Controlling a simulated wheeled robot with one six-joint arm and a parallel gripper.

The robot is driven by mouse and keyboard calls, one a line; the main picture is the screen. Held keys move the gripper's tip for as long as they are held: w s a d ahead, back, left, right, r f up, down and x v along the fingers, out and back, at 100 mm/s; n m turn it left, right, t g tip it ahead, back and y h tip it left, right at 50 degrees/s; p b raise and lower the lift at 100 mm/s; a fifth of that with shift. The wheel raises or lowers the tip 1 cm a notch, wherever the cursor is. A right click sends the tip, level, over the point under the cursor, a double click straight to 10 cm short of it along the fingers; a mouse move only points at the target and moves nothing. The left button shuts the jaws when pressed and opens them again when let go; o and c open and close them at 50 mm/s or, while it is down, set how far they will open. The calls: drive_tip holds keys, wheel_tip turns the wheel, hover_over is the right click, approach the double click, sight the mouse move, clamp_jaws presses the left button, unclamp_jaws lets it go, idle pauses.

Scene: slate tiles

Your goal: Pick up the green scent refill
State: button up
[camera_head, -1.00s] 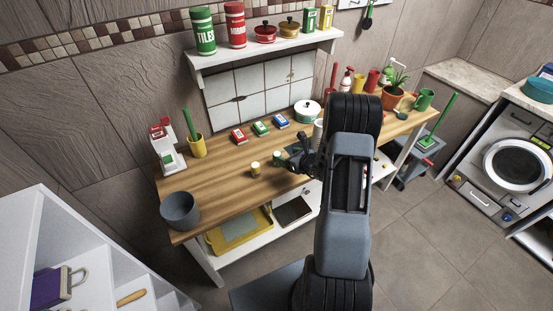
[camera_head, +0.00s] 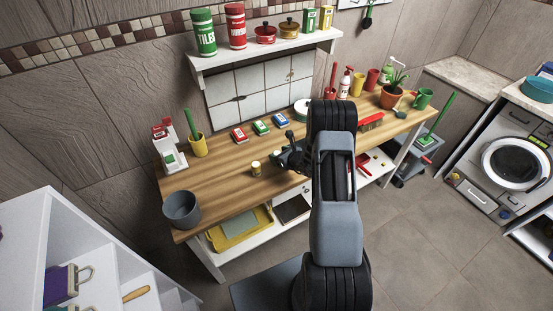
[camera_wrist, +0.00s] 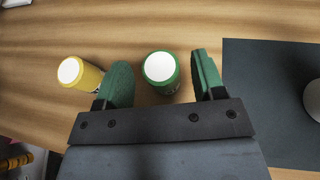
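The green scent refill (camera_wrist: 160,68), a small green cylinder with a white top, stands on the wooden worktop in the wrist view. It lies between the two green fingers of my gripper (camera_wrist: 162,80), with a gap visible on each side. My gripper is open. In the head view my gripper (camera_head: 288,154) is low over the worktop and the green refill is hidden by it. A yellow refill (camera_wrist: 80,73) with a white top stands just left of the left finger. It also shows in the head view (camera_head: 255,168).
A dark mat (camera_wrist: 270,90) lies right of the right finger, with a pale round object at its edge. On the worktop (camera_head: 222,180) are a grey bucket (camera_head: 181,210), a yellow cup (camera_head: 198,147) and several small boxes.

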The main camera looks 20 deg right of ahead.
drive_tip(key=c, duration=0.8)
drive_tip(key=shift+r, duration=0.1)
drive_tip(key=shift+c, duration=0.2)
